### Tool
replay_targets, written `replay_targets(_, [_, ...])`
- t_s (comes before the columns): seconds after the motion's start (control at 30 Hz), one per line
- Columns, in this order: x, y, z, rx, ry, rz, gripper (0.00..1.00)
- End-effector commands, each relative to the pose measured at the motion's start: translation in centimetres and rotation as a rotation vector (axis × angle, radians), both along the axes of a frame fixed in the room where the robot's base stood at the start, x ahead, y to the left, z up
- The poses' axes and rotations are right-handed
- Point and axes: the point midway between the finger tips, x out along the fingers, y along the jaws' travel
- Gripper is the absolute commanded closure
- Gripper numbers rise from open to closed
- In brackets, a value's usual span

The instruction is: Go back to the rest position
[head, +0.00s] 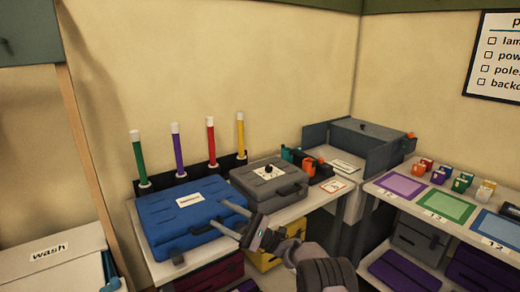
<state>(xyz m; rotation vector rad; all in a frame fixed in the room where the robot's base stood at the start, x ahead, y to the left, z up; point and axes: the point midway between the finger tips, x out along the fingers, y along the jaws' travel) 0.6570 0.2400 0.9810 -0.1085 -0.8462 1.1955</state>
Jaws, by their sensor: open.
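My gripper (229,220) reaches in from the lower right in the head view. Its two thin fingers are spread apart and point left, over the right part of the blue case (180,213). I see nothing between the fingers. I cannot tell whether they touch the case. The rest of my arm runs down to the bottom edge and hides part of the table front.
A grey case (268,178) lies right of the blue case. Green, purple, red and yellow poles (210,140) stand behind them. A large grey box (362,143) fills the corner. A right-hand table holds coloured mats (446,206) and small blocks. A white "wash" surface (55,262) is at left.

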Motion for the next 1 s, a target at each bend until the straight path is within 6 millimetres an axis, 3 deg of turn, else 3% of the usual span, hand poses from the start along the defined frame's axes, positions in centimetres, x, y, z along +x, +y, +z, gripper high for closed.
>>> replay_targets(0.03, [-1.5, 1.2, 3.7, -0.126, -0.042, 0.043, 0.47])
replay_targets(0.1, [-5.0, 2.4, 7.2, -0.342, -0.095, 0.101, 0.47])
replay_targets(0.23, [-13.7, 1.4, 10.8, -0.755, -0.209, 0.153, 0.47])
replay_targets(0.33, [-21.1, -2.0, 11.4, -1.071, -0.313, 0.142, 0.47])
replay_targets(0.4, [-26.1, -5.3, 10.9, -1.289, -0.395, 0.111, 0.47])
replay_targets(0.5, [-32.3, -10.7, 9.3, -1.576, -0.521, 0.032, 0.47])
replay_targets(0.6, [-36.5, -15.4, 7.5, -1.800, -0.639, -0.060, 0.47])
replay_targets(0.77, [-39.5, -19.5, 5.7, -1.989, -0.759, -0.158, 0.47])
replay_targets(1.0, [-39.9, -20.1, 5.4, -2.021, -0.781, -0.175, 0.47])
